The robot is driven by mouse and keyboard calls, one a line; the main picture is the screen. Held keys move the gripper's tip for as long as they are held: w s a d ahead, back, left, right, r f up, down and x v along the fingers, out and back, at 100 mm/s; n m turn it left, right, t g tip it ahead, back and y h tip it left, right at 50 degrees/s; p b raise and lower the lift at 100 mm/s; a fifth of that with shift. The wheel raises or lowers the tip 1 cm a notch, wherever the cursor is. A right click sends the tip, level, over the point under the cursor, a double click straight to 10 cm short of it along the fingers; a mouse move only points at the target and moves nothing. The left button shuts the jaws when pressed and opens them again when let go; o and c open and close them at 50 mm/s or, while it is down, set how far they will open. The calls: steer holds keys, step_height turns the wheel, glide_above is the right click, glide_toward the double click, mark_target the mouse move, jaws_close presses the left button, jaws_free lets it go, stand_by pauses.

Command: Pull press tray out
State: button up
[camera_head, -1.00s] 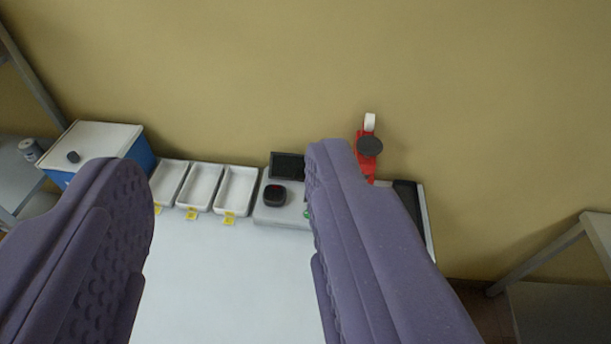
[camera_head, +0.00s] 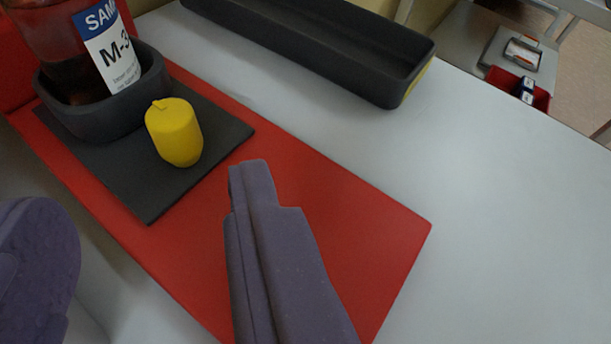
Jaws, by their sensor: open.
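The press tray (camera_head: 150,200) is a flat dark grey plate lying on a red base (camera_head: 350,215). A dark round cup (camera_head: 110,115) stands on it and holds a dark bottle (camera_head: 62,45) with a white and blue label, cut off by the top edge. A yellow knob-like handle (camera_head: 180,138) sits on the tray near its right corner. My gripper (camera_head: 148,190) is open and empty. No contact with the handle shows.
A long dark trough (camera_head: 330,45) with a yellow end lies on the white table (camera_head: 480,190) behind the red base. The table to the right is clear. Beyond it are a grey shelf (camera_head: 470,25) and a red bin (camera_head: 505,88) with small items.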

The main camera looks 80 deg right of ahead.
mark_target(170, 126)
steer(key=b+x, duration=0.1)
steer(key=x, duration=0.5)
steer(key=shift+b, duration=0.4)
steer(key=shift+w+d+f, duration=0.1)
steer(key=shift+w+d, duration=0.15)
steer(key=shift+d, duration=0.15)
jaws_close()
